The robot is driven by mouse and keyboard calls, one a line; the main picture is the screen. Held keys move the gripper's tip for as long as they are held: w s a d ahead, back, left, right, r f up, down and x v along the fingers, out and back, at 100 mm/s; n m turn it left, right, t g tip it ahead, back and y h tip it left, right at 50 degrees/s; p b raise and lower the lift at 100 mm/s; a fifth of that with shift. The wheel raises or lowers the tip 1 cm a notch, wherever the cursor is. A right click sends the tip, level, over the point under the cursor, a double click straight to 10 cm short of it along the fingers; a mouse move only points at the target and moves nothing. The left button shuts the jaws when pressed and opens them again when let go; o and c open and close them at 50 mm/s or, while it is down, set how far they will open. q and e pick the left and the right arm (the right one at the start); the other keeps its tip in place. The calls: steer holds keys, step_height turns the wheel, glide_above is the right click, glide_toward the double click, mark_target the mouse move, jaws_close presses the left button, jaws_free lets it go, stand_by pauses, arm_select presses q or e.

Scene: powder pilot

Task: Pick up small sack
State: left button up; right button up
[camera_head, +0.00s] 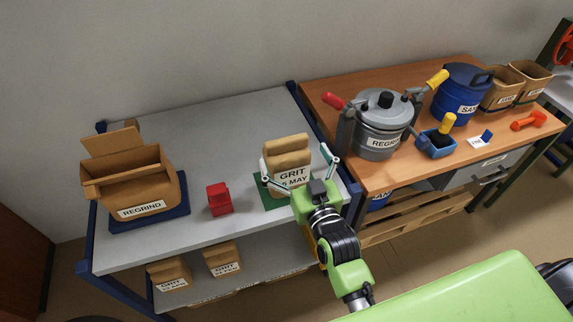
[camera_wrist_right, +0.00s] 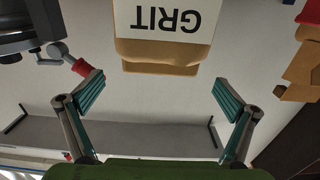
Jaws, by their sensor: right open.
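A small tan sack (camera_head: 288,158) labelled GRIT and 6 MAY stands on a green mat (camera_head: 268,201) at the right end of the grey table. In the wrist view the sack (camera_wrist_right: 165,40) shows upside down at the top, its label facing the camera. My right gripper (camera_head: 298,163) is open at the sack's front, one finger towards each side. In the wrist view the open fingers (camera_wrist_right: 159,92) are spread wider than the sack, with nothing between their tips. Whether a finger touches the sack cannot be told. My left gripper is not in view.
A red block (camera_head: 219,199) stands left of the sack, and an open REGRIND sack (camera_head: 135,182) sits on a blue tray. More GRIT sacks (camera_head: 223,258) are on the lower shelf. The wooden bench at right holds a grey REGRIND pot (camera_head: 381,124) and a blue drum (camera_head: 461,92).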

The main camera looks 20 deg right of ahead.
mark_target(288, 145)
steer(key=shift+w+a+f+p, duration=0.1)
steer(key=shift+w+p, duration=0.35)
steer(key=shift+w, duration=2.2)
steer(key=c, duration=2.2)
steer(key=shift+o, duration=0.2)
steer(key=shift+r, duration=0.25)
